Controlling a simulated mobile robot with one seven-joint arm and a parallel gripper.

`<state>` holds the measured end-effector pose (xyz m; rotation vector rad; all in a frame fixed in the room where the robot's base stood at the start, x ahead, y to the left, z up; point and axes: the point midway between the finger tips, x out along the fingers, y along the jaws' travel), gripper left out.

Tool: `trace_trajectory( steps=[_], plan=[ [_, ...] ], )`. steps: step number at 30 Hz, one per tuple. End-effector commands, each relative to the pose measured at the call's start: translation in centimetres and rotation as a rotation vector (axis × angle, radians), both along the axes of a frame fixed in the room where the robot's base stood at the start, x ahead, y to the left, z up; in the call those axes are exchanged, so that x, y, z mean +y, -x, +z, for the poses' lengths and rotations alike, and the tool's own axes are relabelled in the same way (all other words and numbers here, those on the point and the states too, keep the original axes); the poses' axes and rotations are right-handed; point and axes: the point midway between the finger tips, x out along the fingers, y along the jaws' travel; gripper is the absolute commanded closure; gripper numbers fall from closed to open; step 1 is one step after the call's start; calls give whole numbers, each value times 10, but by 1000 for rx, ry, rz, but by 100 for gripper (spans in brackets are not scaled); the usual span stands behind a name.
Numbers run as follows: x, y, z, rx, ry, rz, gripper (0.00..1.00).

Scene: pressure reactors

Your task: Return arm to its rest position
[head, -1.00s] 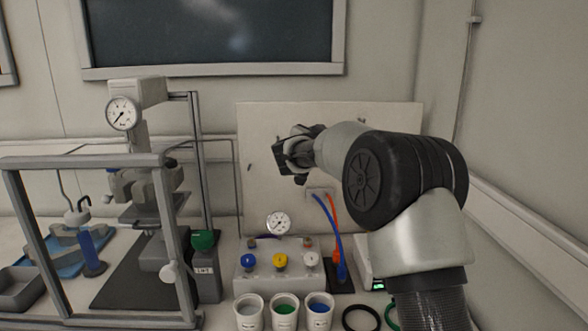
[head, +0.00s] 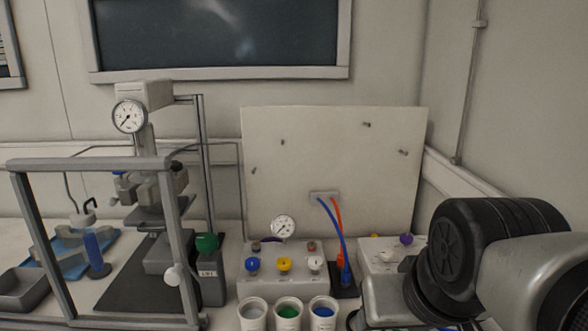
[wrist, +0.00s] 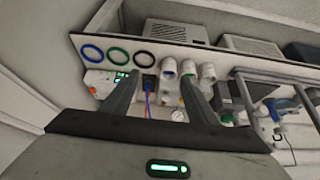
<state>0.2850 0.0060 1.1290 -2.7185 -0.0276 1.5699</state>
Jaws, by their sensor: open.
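My gripper (wrist: 162,84) shows in the wrist view, its two dark fingers spread apart with nothing held between them. It hangs in the air above the bench, which is seen from above and turned around. In the head view my arm fills the lower right corner, bent low, and the gripper itself cannot be made out there.
Three cups (head: 287,312) stand at the bench front before a valve box (head: 284,268) with coloured knobs. A grey frame (head: 95,164) encloses the press at left. A white panel (head: 335,170) stands behind. Blue, green and black rings (wrist: 118,56) lie near the edge in the wrist view.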

Motion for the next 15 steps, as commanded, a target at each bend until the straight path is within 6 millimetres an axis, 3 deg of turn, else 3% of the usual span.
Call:
trace_trajectory(
  steps=[1, 3, 10, 15],
  plan=[
    [-8, 21, -12, 39, 14, -21, 47],
    [-7, 16, 31, 35, 13, -18, 47],
    [-6, 16, 96, 34, 12, -16, 47],
    [-6, 15, 124, 33, 11, -15, 47]
  ],
)
